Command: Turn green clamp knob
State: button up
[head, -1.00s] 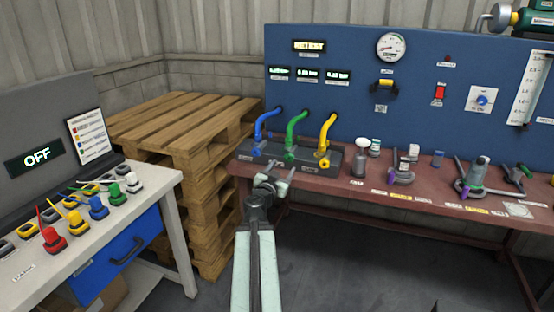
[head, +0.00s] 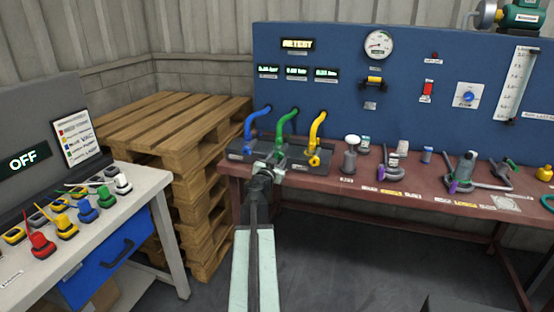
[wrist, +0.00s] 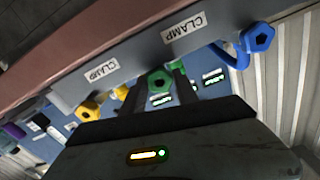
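The green clamp knob (wrist: 160,80) shows in the wrist view between the two fingers of my gripper (wrist: 158,88). The fingers are spread, one on each side of it; whether they touch it I cannot tell. In the head view my gripper (head: 269,168) is at the front of the dark clamp block (head: 318,168), below the green hose (head: 284,125), and covers the green knob. The blue clamp knob (wrist: 257,38) is to the right and the yellow knob (wrist: 88,110) to the left in the wrist view, where the scene is tilted.
The clamp block stands on the red-brown bench (head: 400,199) before a blue panel (head: 340,70). Bottles and fittings stand to the right. Stacked pallets (head: 190,125) are at the left, and a white table (head: 145,190) with coloured plugs is nearer left.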

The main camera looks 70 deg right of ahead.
jog(key=shift+w, duration=0.2)
grip_shut()
jog(key=shift+s, duration=0.15)
jog(key=shift+m, duration=0.4)
jog(key=m, duration=0.4)
jog(key=shift+m, duration=0.3)
jog(key=m, duration=0.6)
jog(key=shift+s, duration=0.1)
